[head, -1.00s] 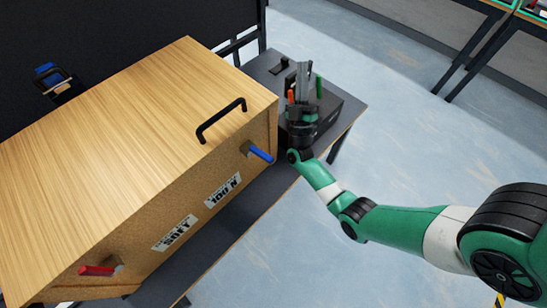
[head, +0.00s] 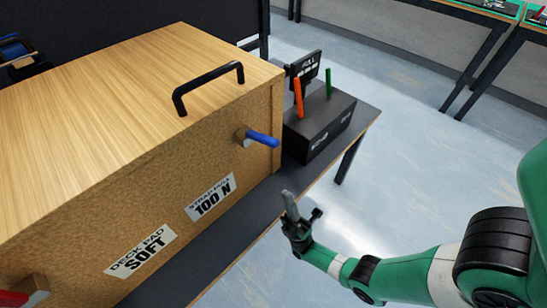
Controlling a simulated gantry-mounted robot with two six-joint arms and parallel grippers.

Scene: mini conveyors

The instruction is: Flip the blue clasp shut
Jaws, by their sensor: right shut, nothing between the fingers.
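The blue clasp (head: 261,139) is a short blue lever on a grey mount, near the right end of the wooden box's (head: 92,197) front face. It sticks out from the face and points right and slightly down. My right gripper (head: 289,199) is in front of the box, below and a little right of the blue clasp. Its fingers are together and empty, pointing up, apart from the clasp and the box. My left gripper is not in view.
A black handle (head: 207,84) stands on the box lid. A red clasp (head: 22,292) is at lower left. Right of the box, a black unit (head: 322,125) carries an orange lever (head: 298,97) and a green lever (head: 328,82). The dark table's edge runs below my gripper.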

